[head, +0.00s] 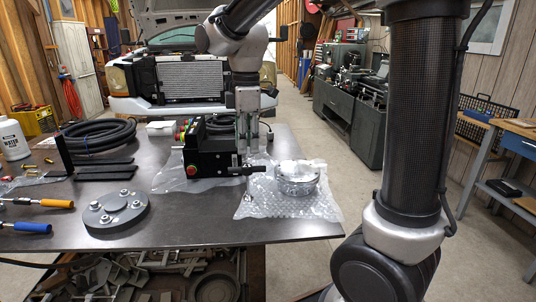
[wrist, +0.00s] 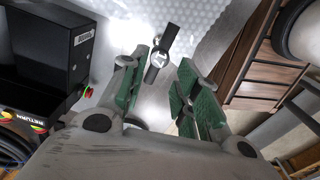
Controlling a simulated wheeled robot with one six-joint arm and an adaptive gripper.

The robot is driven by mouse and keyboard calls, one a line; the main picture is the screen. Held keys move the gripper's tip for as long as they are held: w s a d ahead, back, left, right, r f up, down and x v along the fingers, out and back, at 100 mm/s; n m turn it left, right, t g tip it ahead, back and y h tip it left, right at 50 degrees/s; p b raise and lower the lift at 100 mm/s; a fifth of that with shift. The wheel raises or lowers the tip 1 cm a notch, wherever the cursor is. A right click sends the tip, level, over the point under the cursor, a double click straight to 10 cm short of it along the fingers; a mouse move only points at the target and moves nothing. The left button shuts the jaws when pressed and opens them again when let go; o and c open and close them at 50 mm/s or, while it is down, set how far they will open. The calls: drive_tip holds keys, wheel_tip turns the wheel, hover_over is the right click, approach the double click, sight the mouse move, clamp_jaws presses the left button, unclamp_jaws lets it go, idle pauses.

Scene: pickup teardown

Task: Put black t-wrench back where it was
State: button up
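The black T-wrench (head: 240,170) is below my gripper (head: 247,150) in the head view.
A black control box (head: 208,150) with a red button stands close left of the wrench. A round metal part (head: 297,180) lies on the wrap to the right. A grey flange disc (head: 115,210), screwdrivers (head: 50,203) and a coiled hose (head: 95,135) occupy the table's left.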

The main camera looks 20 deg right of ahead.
drive_tip(key=s+d+m+t, duration=0.2)
drive_tip(key=s+d+m, duration=0.5)
drive_tip(key=s+m, duration=0.1)
drive_tip(key=s+d+r+m+t, duration=0.1)
drive_tip(key=s+d+m+t, duration=0.1)
drive_tip(key=s+d+m, duration=0.5)
drive_tip(key=s+m, duration=0.1)
drive_tip(key=s, duration=0.3)
drive_tip(key=shift+d, duration=0.3)
